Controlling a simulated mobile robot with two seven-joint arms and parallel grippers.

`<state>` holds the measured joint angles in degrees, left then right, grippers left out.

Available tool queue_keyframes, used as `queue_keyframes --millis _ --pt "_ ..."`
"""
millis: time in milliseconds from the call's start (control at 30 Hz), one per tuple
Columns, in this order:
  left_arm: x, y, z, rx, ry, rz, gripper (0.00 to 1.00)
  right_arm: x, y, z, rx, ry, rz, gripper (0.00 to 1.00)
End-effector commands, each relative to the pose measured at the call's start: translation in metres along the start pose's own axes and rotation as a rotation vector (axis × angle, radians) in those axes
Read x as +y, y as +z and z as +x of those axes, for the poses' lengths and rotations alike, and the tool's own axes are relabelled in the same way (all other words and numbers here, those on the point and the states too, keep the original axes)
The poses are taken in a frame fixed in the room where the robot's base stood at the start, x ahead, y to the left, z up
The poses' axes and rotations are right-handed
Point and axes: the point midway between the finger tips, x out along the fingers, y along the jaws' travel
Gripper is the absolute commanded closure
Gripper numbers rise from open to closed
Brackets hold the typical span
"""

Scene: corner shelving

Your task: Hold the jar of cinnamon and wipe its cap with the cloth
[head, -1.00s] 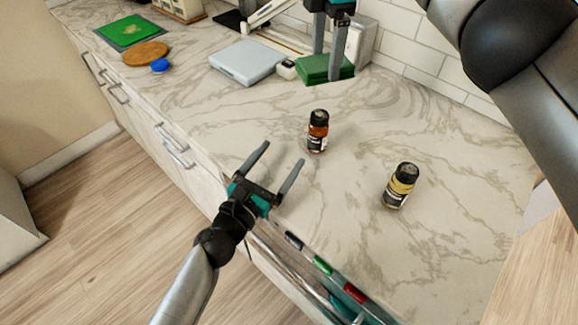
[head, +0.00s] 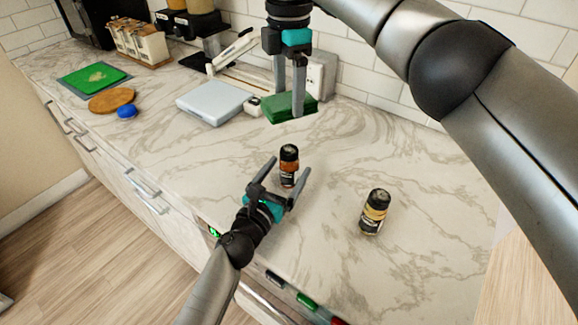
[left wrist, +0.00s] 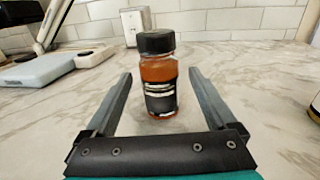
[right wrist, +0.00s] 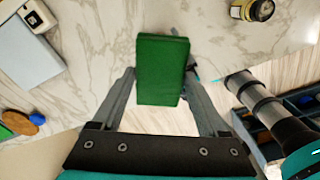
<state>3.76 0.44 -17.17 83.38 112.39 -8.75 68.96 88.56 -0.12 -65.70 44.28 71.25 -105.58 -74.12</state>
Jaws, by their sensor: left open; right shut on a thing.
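The jar of cinnamon (head: 288,166), orange-brown with a black cap and dark label, stands upright on the counter; it also shows in the left wrist view (left wrist: 159,72). My left gripper (head: 289,164) is open, its fingers pointing at the jar from the counter's front side. The jar appears between the fingertips, with gaps on both sides. My right gripper (head: 289,106) is shut on the cloth (head: 277,108), a thick green block shape, held near the back wall behind the jar. The cloth also shows between the fingers in the right wrist view (right wrist: 161,75).
A second jar with yellow contents (head: 374,212) stands to the right. A flat grey-white scale-like box (head: 212,102), a green board (head: 93,78), a brown round board (head: 111,100) and a blue object (head: 126,111) lie left. Counter around the jars is clear.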

Motion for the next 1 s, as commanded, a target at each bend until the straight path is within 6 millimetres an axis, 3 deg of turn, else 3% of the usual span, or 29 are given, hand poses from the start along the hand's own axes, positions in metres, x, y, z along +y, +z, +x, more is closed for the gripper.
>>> queue_keyframes --millis 200,533,1000 --pt "0.0001 0.0009 0.0136 -0.001 0.0 0.0 0.09 0.0 -0.0001 -0.0002 0.0 0.0 0.0 0.68" --pt "0.0 0.0004 0.0148 0.0 0.0 0.0 0.11 0.0 -0.0001 -0.0002 0.0 0.0 0.0 0.68" --pt "0.0 0.0004 0.0145 0.0 0.0 0.001 0.64 0.0 -0.0001 -0.0002 0.0 0.0 0.0 0.68"
